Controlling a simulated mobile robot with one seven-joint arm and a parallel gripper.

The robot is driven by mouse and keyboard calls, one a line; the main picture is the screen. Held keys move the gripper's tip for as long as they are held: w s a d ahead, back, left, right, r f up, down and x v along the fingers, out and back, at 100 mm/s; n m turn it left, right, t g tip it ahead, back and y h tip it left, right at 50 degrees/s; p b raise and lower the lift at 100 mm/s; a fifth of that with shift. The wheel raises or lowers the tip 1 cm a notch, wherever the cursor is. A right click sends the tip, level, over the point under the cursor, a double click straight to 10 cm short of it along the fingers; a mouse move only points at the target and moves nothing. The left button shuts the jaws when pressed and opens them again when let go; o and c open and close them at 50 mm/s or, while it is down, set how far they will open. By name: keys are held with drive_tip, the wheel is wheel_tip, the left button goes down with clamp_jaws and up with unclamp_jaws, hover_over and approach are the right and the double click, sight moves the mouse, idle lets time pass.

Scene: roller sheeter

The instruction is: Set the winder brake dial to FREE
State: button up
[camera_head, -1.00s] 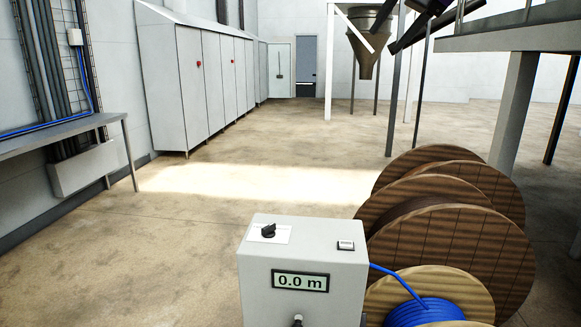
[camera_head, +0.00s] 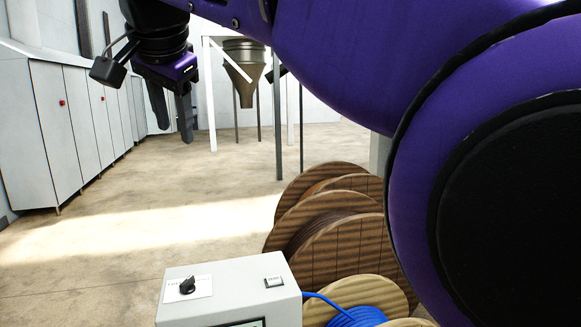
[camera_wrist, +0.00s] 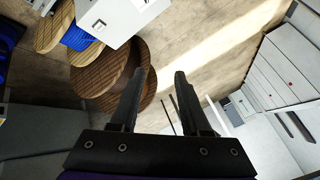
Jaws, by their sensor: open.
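The black dial (camera_head: 187,285) sits on a white label plate on top of a light grey control box (camera_head: 230,290), low in the head view. The label text is too small to read, so the setting cannot be told. My gripper (camera_head: 172,130) hangs high at the upper left, well apart from the dial, with its two dark fingers spread and empty. In the wrist view my gripper (camera_wrist: 160,78) also shows a gap between the fingers. There the box (camera_wrist: 118,20) shows at the top edge, with a small dark mark on it that I cannot identify.
A small white switch (camera_head: 274,282) is on the same box top. Wooden cable reels (camera_head: 330,220) stand behind and right of it, with a blue cable coil (camera_head: 358,317). Grey cabinets (camera_head: 70,130) line the left wall. The floor between is clear. My purple arm covers the right side.

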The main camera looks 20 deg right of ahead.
sight(186, 280)
drive_tip(key=w+a+f+g+h, duration=0.1)
drive_tip(key=w+a+f, duration=0.25)
drive_tip(key=f, duration=0.55)
drive_tip(key=w+a+f+n+g+h, duration=0.1)
drive_tip(key=w+a+f+g, duration=0.1)
drive_tip(key=w+f, duration=0.45)
drive_tip(key=w+a+f+g+h, duration=0.1)
drive_tip(key=w+a+f, duration=0.15)
drive_tip(key=f, duration=0.75)
drive_tip(key=b+x, duration=0.1)
drive_tip(key=x, duration=0.3)
drive_tip(key=s+x, duration=0.1)
drive_tip(key=x, duration=0.3)
drive_tip(key=d+b+x, duration=0.1)
drive_tip(key=x, duration=0.3)
drive_tip(key=shift+s+d+f+b, duration=0.1)
drive_tip(key=shift+s+f+b, duration=0.25)
drive_tip(key=shift+f, duration=0.05)
clamp_jaws()
